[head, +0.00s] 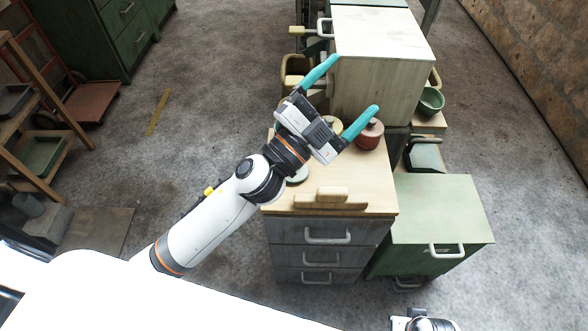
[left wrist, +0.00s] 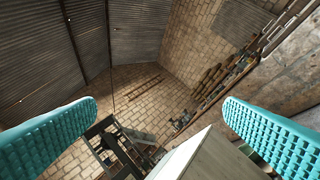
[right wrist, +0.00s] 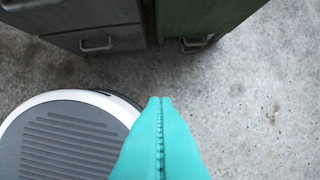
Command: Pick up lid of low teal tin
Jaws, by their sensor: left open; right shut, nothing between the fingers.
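My left gripper (head: 350,89) is open and empty, held above the wooden-topped drawer unit (head: 378,190) with its fingers pointing at the pale cabinet. Its two teal fingers also stand wide apart in the left wrist view (left wrist: 160,112). A low, round, pale green thing (head: 298,177) on the wooden top is mostly hidden by my left arm; it may be the low teal tin, but I cannot make out its lid. My right gripper (right wrist: 161,105) is shut and empty over the floor in the right wrist view.
A red lidded tin (head: 370,135) stands just beyond the left gripper. A stepped wooden block (head: 330,199) lies at the top's front edge. The pale cabinet (head: 385,65) rises behind. A green bowl (head: 431,100) and a green-topped cabinet (head: 440,208) are on the right.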

